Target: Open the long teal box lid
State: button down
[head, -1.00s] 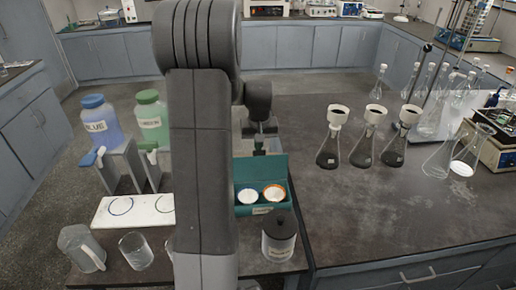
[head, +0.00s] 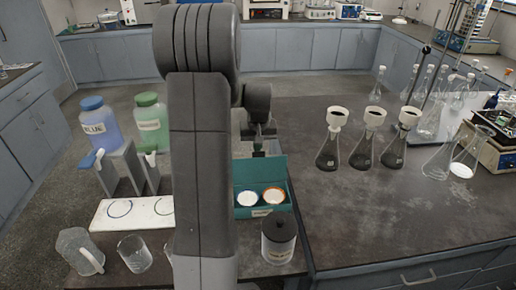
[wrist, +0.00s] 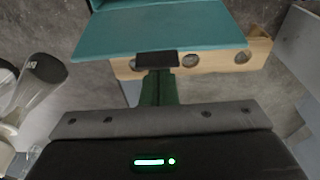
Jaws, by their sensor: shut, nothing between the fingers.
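The teal box (head: 263,211) stands on the dark bench in the head view, right of my arm. Its lid (head: 272,168) is raised and stands up along the back edge. Two round dishes of white material show inside; my arm hides part of the box's left side. In the wrist view a wide teal panel (wrist: 150,32), which looks like the lid, spans the top. My gripper (wrist: 157,60) is shut and empty at the panel's near edge; I cannot tell whether it touches. In the head view my gripper (head: 259,150) is just behind the raised lid.
A dark-lidded jar (head: 279,240) stands close in front of the box. Flasks with funnels (head: 330,145) stand to its right, with clear bench between. In the wrist view a wooden strip with round holes (wrist: 205,60) lies beyond the gripper.

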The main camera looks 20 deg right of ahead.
notch_tip(320, 180, up, 14)
jog(key=s+b, duration=0.1)
jog(key=s, duration=0.1)
jog(key=shift+s+a+f, duration=0.2)
jog(key=shift+s+a, duration=0.1)
jog(key=shift+a, duration=0.05)
notch_tip(320, 180, down, 10)
jog(key=w, duration=0.2)
jog(key=shift+d+f+p, duration=0.25)
jog(key=shift+p, duration=0.1)
jog(key=shift+s, duration=0.1)
dwell(0.3)
